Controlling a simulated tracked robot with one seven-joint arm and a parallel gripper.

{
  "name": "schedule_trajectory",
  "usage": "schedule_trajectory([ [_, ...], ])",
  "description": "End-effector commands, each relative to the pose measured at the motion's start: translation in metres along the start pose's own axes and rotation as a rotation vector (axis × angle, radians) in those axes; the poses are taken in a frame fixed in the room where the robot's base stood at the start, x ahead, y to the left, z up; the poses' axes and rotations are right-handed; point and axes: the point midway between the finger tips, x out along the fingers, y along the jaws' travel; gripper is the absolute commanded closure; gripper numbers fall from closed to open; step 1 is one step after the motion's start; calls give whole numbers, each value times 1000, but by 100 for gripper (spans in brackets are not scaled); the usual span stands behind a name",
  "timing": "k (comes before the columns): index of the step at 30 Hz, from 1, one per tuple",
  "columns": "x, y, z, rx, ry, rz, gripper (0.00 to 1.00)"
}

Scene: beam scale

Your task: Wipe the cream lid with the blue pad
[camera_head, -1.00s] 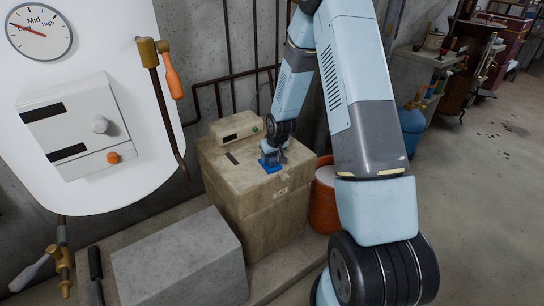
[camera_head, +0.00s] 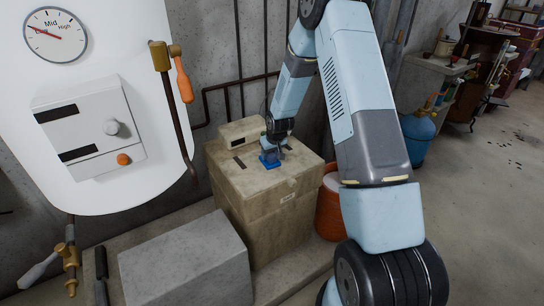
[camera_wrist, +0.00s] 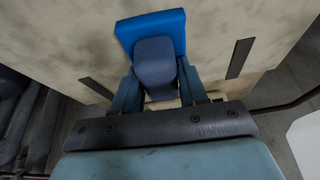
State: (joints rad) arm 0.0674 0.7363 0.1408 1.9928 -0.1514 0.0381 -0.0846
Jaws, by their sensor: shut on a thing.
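The blue pad (camera_head: 270,160) is in my gripper (camera_head: 277,148), on or just over the top of the cream lid (camera_head: 292,176). The lid is the top of a dirty cream box, with dark smudges on its surface. In the wrist view the pad (camera_wrist: 160,32) shows as a bright blue base with a darker blue grip, and my gripper (camera_wrist: 157,88) is shut on that grip. The lid (camera_wrist: 215,30) fills the background there, with grey smears. Whether the pad touches the lid is hard to tell.
A small cream control box (camera_head: 241,132) rises at the lid's back. A grey block (camera_head: 185,262) stands in front on the left. An orange bucket (camera_head: 331,205) stands right of the box. A white boiler with a gauge (camera_head: 55,35) is at left. Dark pipes run along the wall behind.

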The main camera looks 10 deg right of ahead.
Motion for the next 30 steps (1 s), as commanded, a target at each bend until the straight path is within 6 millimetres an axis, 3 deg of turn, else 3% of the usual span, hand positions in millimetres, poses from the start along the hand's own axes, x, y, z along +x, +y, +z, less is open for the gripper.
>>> schedule_trajectory([
  [30, 21, -6, -53, -1, 0, 0, 86],
])
